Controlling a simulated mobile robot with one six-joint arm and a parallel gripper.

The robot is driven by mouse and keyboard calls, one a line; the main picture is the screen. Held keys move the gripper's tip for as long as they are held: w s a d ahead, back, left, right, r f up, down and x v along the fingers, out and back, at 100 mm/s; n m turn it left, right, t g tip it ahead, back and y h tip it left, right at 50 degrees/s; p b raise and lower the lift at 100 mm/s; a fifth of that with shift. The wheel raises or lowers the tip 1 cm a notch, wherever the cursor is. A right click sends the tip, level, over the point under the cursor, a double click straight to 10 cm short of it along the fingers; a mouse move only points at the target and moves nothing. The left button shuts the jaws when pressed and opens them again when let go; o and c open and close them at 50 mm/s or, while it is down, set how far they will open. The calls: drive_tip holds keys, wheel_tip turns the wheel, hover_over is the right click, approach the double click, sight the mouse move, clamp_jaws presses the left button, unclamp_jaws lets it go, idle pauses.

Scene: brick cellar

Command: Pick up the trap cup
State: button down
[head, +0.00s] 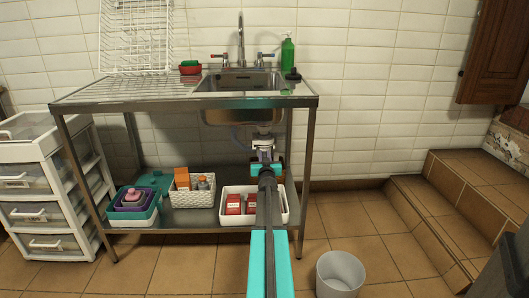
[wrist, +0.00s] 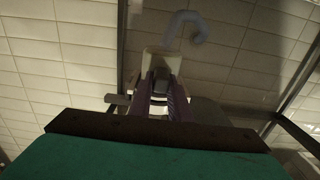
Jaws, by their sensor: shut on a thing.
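The trap cup (head: 263,143) is a pale grey piece under the sink basin, at the bottom of the drain fitting. My gripper (head: 264,157) reaches up to it from below and in front, over the lower shelf. In the wrist view my gripper (wrist: 162,95) has its two fingers closed around the lower part of the trap cup (wrist: 160,64). A curved pale pipe (wrist: 186,26) shows above it. The cup's lower end is partly hidden by the fingers. I cannot tell whether the cup is still joined to the drain.
The metal sink table (head: 120,96) has legs on both sides of my arm. On its lower shelf stand a white bin with red boxes (head: 282,216), a white basket (head: 190,198) and a teal-and-white tub (head: 133,222). A bucket (head: 340,270) stands on the floor at right.

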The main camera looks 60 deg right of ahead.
drive_tip(key=shift+r+p, duration=0.25)
drive_tip(key=shift+p, duration=0.1)
drive_tip(key=shift+r, duration=0.2)
drive_tip(key=p+v, duration=0.3)
drive_tip(key=v, duration=1.5)
drive_tip(key=shift+p, duration=0.35)
drive_tip(key=shift+f, duration=0.1)
drive_tip(key=shift+s+a+p, duration=0.15)
drive_tip(key=shift+a+p, duration=0.15)
drive_tip(key=shift+p, duration=0.15)
idle(0.4)
drive_tip(key=shift+p+v, duration=0.95)
drive_tip(key=shift+p, duration=0.3)
drive_tip(key=shift+p+v, duration=1.35)
drive_tip(key=shift+p, duration=2.15)
drive_tip(key=shift+p+v, duration=1.55)
drive_tip(key=shift+p, duration=0.75)
